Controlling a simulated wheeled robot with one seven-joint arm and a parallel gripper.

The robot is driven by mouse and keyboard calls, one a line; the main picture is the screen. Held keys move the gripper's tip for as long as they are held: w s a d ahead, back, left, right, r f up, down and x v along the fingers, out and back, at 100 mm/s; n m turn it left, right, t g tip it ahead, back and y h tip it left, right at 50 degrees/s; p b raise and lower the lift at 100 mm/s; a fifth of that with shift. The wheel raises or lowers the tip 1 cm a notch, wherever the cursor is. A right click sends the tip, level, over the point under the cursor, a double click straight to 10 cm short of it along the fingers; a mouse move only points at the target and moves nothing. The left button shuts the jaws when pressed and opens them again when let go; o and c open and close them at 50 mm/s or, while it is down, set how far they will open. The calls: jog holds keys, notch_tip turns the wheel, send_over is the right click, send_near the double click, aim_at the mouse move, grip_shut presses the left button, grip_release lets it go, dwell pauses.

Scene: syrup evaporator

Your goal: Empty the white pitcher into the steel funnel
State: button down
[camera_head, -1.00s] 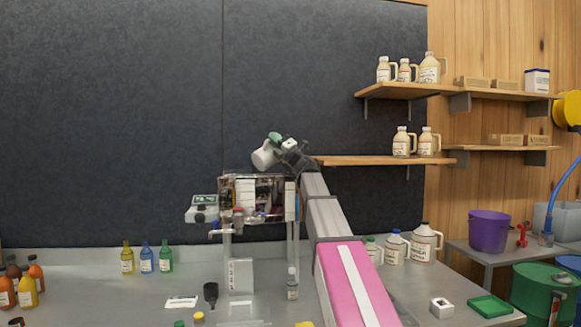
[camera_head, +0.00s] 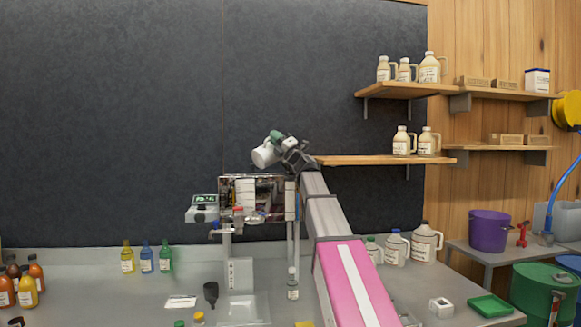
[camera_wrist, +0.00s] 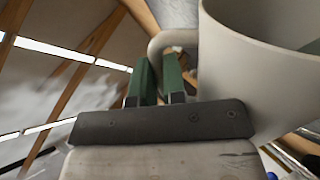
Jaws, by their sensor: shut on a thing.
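The white pitcher (camera_head: 265,155) is held up above the steel-framed evaporator, against the dark wall panel. It looks tilted, its body to the lower left of my gripper (camera_head: 278,139). In the wrist view my gripper's green fingers (camera_wrist: 160,78) are shut on the pitcher's handle, and the white pitcher (camera_wrist: 262,85) fills the right side. Its rim shows at the upper right, but its contents are hidden. I cannot make out a steel funnel. A dark funnel-shaped piece (camera_head: 211,294) stands on the bench at the lower left of the evaporator.
The evaporator (camera_head: 240,195) stands under the pitcher, with a scale-like device (camera_head: 203,207) at its left. Small bottles (camera_head: 147,262) stand left on the bench. Jugs (camera_head: 396,246) stand right of my arm. A wooden shelf (camera_head: 375,160) is just right of my gripper.

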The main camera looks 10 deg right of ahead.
jog(key=shift+w+d+r+m+t+h, duration=0.2)
jog(key=shift+r+m+t+h, duration=0.25)
jog(key=shift+m+t, duration=0.3)
dwell(0.4)
jog(key=shift+w+d+r+m+t+h+p, duration=0.1)
jog(key=shift+w+d+r+m+t+h, duration=0.1)
jog(key=shift+d+m+t+h, duration=0.35)
jog(key=shift+w+d+r+m+t+h+p, duration=0.1)
jog(key=shift+w+d+r+m+t+h, duration=0.15)
jog(key=shift+m, duration=0.5)
jog(key=shift+w+d+r+m+t+h+p, duration=0.1)
jog(key=shift+d+m+t+h, duration=0.3)
jog(key=shift+m, duration=0.25)
dwell(0.6)
jog(key=shift+w+d+r+m+t+h+p, duration=0.1)
jog(key=shift+w+d+r+m+t+h, duration=0.25)
jog(key=shift+m+h, duration=0.4)
jog(key=shift+d+r+m+t+h+p, duration=0.15)
jog(key=shift+m+t+h, duration=0.35)
jog(key=shift+m, duration=0.5)
jog(key=shift+w+d+r+m+t+h+p, duration=0.1)
jog(key=shift+w+d+m+t+h, duration=0.2)
jog(key=shift+m+h, duration=0.45)
